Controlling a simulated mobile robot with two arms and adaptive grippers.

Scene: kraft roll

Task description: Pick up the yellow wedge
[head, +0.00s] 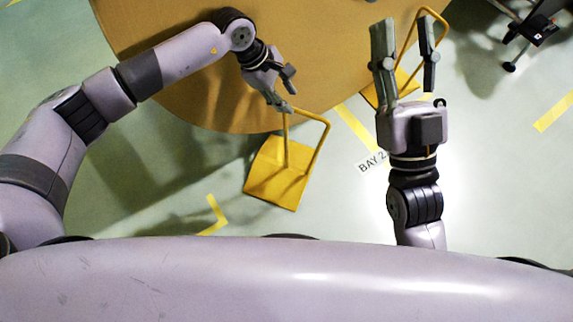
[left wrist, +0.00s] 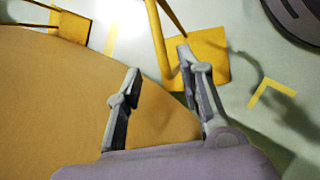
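A yellow wedge (head: 272,182) with an upright yellow bar handle sits on the floor beside the large brown roll; its plate also shows in the left wrist view (left wrist: 212,58). My left gripper (head: 287,88) is open, its fingertips close to the top of that handle. In the left wrist view my left fingers (left wrist: 158,60) are apart, with the handle bar beyond them; I cannot tell if they touch. A second yellow wedge (head: 402,78) with a handle lies under my right gripper (head: 404,36), partly hidden. My right gripper is open, and its handle shows between and beyond the fingers.
The brown kraft roll (head: 190,85) fills the upper middle and its curved edge runs close to both wedges. A floor label reading "BAY 2" (head: 371,161) and yellow tape marks lie on the pale floor. A black wheeled base (head: 530,30) stands at upper right.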

